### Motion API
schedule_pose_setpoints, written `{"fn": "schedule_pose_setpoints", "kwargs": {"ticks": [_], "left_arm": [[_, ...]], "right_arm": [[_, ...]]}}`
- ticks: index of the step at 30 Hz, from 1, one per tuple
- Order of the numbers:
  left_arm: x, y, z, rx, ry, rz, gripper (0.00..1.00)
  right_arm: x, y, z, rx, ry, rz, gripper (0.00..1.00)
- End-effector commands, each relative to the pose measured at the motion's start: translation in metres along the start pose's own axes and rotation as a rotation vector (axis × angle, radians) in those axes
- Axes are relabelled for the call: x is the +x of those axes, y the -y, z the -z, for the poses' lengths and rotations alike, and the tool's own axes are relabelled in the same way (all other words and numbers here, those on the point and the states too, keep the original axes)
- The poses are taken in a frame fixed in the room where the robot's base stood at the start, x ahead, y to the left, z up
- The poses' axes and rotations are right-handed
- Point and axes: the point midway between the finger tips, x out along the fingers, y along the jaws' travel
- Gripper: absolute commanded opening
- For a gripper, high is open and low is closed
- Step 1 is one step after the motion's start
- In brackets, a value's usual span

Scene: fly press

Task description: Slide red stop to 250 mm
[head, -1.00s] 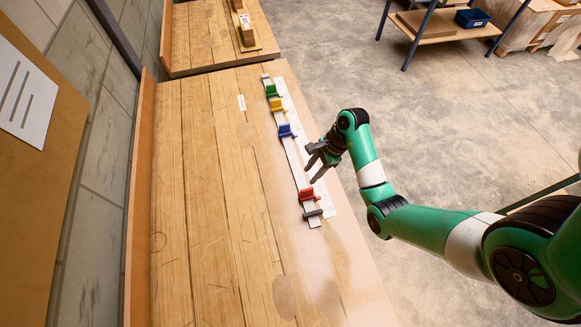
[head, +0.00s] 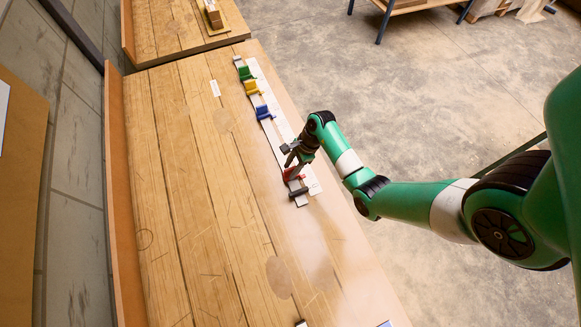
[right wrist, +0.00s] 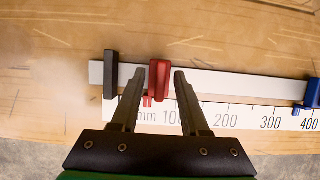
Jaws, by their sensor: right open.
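The red stop (right wrist: 158,78) sits on the pale rail (right wrist: 238,82) near its dark end block (right wrist: 110,74). Its small pointer lies left of the 100 mark on the printed scale (right wrist: 248,116). My right gripper (right wrist: 166,73) is open, with one finger on each side of the red stop in the right wrist view. I cannot tell whether either finger touches it. In the head view my right gripper (head: 290,157) partly hides the red stop (head: 293,174). My left gripper is not in view.
A blue stop (head: 264,112), a yellow stop (head: 251,88) and a green stop (head: 246,73) stand farther up the same rail. The blue stop (right wrist: 307,93) is near the 400 mark. The wooden bench (head: 190,220) left of the rail is mostly clear.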

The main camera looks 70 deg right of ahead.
Motion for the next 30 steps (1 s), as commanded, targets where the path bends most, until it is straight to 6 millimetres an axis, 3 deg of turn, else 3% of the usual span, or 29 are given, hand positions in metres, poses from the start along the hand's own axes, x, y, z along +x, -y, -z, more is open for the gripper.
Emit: {"fn": "schedule_pose_setpoints", "kwargs": {"ticks": [9, 17, 30], "left_arm": [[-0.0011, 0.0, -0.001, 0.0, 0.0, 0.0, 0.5], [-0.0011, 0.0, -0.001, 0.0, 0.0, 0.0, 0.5], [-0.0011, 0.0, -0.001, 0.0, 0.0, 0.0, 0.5]], "right_arm": [[0.0053, 0.0003, -0.0002, 0.0, 0.0, 0.001, 0.45], [0.0052, 0.0003, -0.0002, 0.0, 0.0, 0.001, 0.0], [0.0051, 0.0003, -0.0002, 0.0, 0.0, 0.001, 0.0]]}}
